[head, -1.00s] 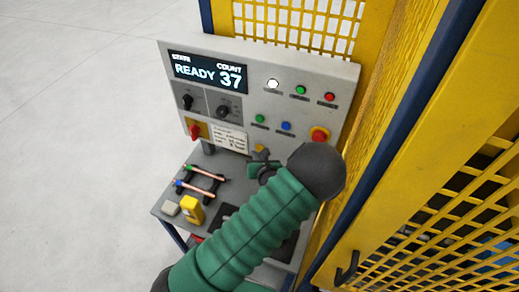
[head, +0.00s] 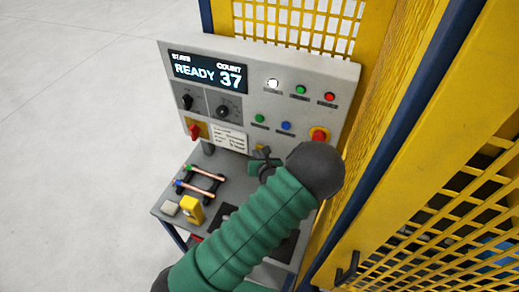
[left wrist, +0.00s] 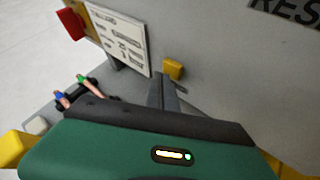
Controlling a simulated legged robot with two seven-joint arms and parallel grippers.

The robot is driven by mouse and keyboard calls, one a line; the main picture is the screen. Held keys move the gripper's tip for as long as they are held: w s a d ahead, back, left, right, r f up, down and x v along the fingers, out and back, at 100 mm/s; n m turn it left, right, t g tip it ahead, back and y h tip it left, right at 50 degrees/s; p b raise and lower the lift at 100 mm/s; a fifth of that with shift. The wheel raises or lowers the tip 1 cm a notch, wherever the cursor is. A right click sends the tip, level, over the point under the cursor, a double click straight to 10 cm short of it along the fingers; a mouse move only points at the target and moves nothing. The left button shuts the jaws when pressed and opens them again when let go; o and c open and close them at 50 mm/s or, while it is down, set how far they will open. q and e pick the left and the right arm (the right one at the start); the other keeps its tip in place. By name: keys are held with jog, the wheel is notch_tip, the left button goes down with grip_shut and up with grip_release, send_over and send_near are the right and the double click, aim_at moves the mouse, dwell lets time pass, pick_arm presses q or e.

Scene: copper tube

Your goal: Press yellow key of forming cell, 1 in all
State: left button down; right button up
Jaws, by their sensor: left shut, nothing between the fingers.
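The forming cell's grey control panel (head: 205,55) shows READY and COUNT 37 on its display. The yellow key (left wrist: 173,69) is a small square block low on the panel face in the left wrist view. In the head view the key (head: 261,148) is mostly covered by my left gripper (head: 264,152). In the left wrist view my left gripper (left wrist: 163,78) is shut and empty, with its fingertips just below and left of the key. I cannot tell whether they touch it. My right gripper is in neither view.
A red-and-yellow switch (head: 195,131) and a paper label (head: 229,139) are left of the key. A red emergency button (head: 319,135) is to its right. Copper tubes (head: 200,189) lie on a rack on the shelf below. Yellow mesh fencing (head: 400,90) stands close on the right.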

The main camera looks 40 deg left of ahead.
pick_arm(q)
jog(key=shift+w+a, duration=0.15)
jog(key=shift+w, duration=0.2)
dwell(0.7)
jog(key=shift+s, duration=0.15)
jog(key=shift+s+d, duration=0.25)
jog(key=shift+s, duration=0.35)
jog(key=shift+s+d+b, duration=0.15)
jog(key=shift+s+d, duration=0.1)
jog(key=shift+s, duration=0.55)
jog(key=shift+s+d+b, duration=0.1)
jog(key=shift+s+d, duration=0.2)
jog(key=shift+s, duration=0.55)
jog(key=shift+s+d+b, duration=0.15)
jog(key=shift+s+d, duration=0.1)
jog(key=shift+s, duration=0.55)
